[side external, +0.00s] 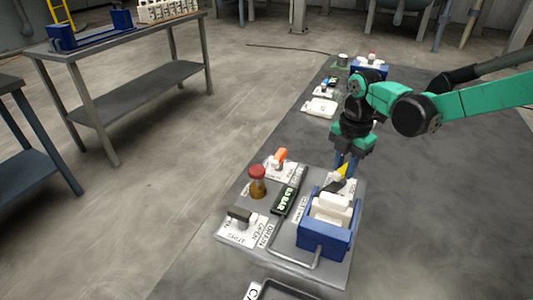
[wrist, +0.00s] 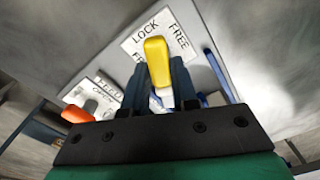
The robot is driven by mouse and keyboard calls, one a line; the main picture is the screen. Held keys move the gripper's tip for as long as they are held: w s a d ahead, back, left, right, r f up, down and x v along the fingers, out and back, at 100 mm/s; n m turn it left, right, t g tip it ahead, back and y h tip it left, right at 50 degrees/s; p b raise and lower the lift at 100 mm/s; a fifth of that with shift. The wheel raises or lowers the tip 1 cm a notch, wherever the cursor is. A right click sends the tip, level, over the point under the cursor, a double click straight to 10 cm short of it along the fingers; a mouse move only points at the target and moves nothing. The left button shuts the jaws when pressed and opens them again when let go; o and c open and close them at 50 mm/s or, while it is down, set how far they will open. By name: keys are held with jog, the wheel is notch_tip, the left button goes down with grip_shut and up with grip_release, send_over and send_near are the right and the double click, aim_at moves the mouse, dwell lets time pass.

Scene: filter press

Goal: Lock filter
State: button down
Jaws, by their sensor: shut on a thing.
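The yellow lock lever (side external: 342,171) stands behind the blue filter holder (side external: 325,242), which has a white filter block (side external: 331,208) in it. My gripper (side external: 347,160) reaches down from above and is shut on the lever. In the wrist view the yellow lever handle (wrist: 157,62) lies between the two dark fingers of my gripper (wrist: 160,85). The lever's plate (wrist: 136,46) reads LOCK and FREE. The handle points up the picture, between the two words. The lever's base is partly hidden by my fingers.
On the same panel are an orange handle (side external: 280,156), a red-capped amber cylinder (side external: 257,182), a pressure display (side external: 290,192) and a dark drain lever (side external: 240,214). A metal bar loop (side external: 315,255) runs beside the holder. More fixtures stand farther back along the bench. The bench right of the panel is clear.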

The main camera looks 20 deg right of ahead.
aim_at(344, 168)
jog(key=n, duration=0.5)
dwell(0.6)
jog(key=c, duration=0.7)
grip_release()
jog(key=shift+r, duration=2.85)
